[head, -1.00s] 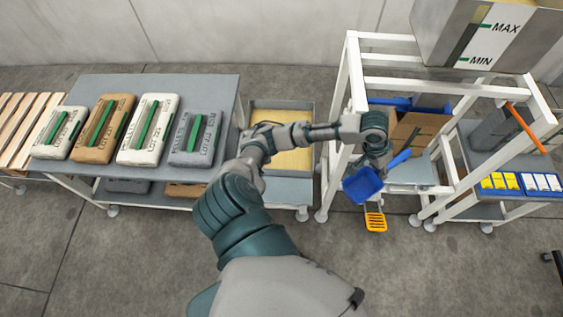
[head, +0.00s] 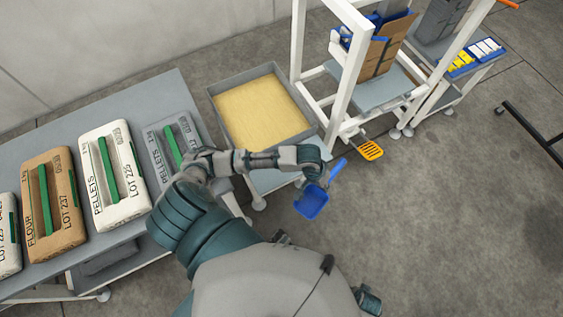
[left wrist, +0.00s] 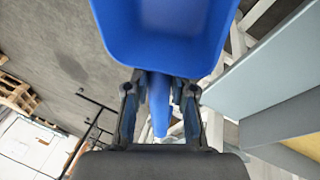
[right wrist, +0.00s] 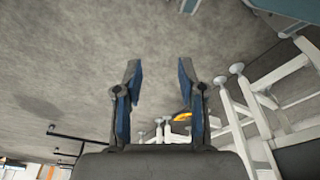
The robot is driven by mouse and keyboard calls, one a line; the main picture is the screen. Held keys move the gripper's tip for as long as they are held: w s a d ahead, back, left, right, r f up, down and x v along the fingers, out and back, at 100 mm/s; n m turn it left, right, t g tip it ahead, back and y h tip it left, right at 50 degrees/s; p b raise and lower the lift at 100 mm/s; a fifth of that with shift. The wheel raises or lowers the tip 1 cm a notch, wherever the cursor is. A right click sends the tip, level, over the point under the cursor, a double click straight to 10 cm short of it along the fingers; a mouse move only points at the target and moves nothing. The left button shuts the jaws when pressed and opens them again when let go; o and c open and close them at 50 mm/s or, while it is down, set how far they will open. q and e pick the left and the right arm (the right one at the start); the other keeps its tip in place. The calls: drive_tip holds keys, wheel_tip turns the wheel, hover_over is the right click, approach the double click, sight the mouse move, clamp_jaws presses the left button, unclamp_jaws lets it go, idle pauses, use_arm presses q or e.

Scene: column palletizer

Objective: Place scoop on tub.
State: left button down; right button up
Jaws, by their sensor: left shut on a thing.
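The blue scoop (head: 311,204) hangs in my left gripper (head: 324,181), to the right of the tub's near corner and clear of it. In the left wrist view, the fingers of my left gripper (left wrist: 160,95) close on the handle of the scoop (left wrist: 165,30), whose wide pan fills the top. The grey tub (head: 222,119), holding yellow material, sits at the right end of the table line. My forearm covers part of its near side. My right gripper (right wrist: 160,85) is open and empty over the floor in the right wrist view.
The table (head: 160,100) carries several bags, including a white pellets bag (head: 97,205) and a brown flour bag (head: 40,225).

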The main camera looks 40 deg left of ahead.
use_arm(q)
drive_tip(key=a, duration=0.5)
drive_tip(key=w+a+f+b, duration=0.1)
drive_tip(key=a, duration=0.4)
drive_tip(key=w+a+f+b, duration=0.1)
drive_tip(key=a, duration=0.4)
drive_tip(key=shift+w+a+f, duration=0.1)
drive_tip(key=shift+a, duration=0.3)
drive_tip(key=shift+w+a, duration=0.2)
drive_tip(key=shift+a, duration=0.3)
wheel_tip(320, 180, down, 3)
drive_tip(key=shift+f+b, duration=0.1)
drive_tip(key=shift+b, duration=0.55)
drive_tip(key=shift+a+f, duration=0.15)
drive_tip(key=shift+a, duration=0.25)
drive_tip(key=c, duration=1.1)
unclamp_jaws()
drive_tip(key=shift+o, duration=0.6)
drive_tip(key=shift+d, duration=0.25)
use_arm(e)
wheel_tip(320, 180, up, 10)
drive_tip(key=w+a, duration=0.1)
drive_tip(key=shift+a+f, duration=0.2)
drive_tip(key=shift+f, duration=0.05)
drive_tip(key=shift+d, duration=0.1)
